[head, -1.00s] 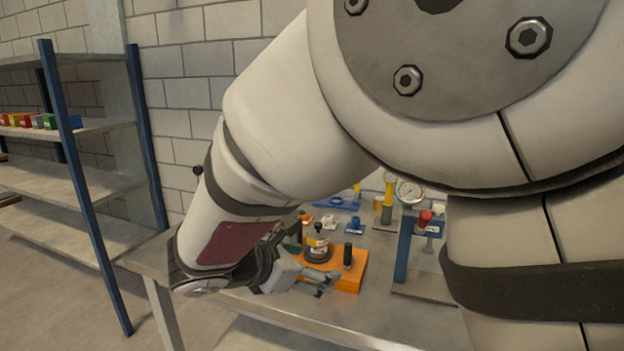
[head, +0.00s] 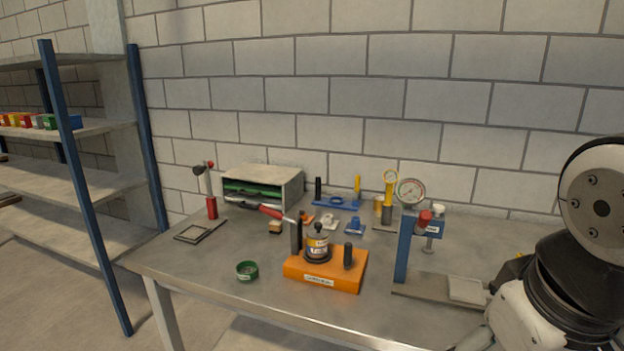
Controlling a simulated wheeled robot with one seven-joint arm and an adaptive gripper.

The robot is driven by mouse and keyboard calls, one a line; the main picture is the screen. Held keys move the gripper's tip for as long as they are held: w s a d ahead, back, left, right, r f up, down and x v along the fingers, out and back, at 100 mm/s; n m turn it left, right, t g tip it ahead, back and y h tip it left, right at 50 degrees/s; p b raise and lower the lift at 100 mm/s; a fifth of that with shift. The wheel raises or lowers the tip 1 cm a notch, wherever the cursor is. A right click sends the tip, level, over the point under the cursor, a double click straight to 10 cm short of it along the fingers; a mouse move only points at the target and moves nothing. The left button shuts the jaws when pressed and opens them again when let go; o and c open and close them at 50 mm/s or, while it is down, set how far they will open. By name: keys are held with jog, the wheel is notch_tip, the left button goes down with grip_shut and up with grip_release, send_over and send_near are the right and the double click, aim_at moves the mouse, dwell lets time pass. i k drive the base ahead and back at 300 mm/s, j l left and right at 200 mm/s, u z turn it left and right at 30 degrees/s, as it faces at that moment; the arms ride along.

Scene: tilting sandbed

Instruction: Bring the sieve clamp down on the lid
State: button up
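The orange base (head: 318,277) sits on the metal table and bears a small can-like sieve (head: 317,246) with a label band. A dark lid with a round knob (head: 318,229) is on top of the sieve. The clamp, a lever with a red handle (head: 271,211), is hinged at a dark post (head: 296,238) on the left of the base. Its handle points up and left, away from the lid. A dark upright post (head: 348,256) stands on the right of the base. My gripper is not in view; only parts of my arm show at the lower right.
A green ring (head: 247,271) lies left of the base. A blue press with a gauge (head: 408,225) stands to the right. Behind are a blue stand (head: 338,202), a grey cabinet (head: 262,186) and a red-handled device (head: 211,206).

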aim_at(274, 213)
jog(key=i+j+u, duration=0.1)
jog(key=i+u, duration=0.95)
jog(key=k, duration=0.1)
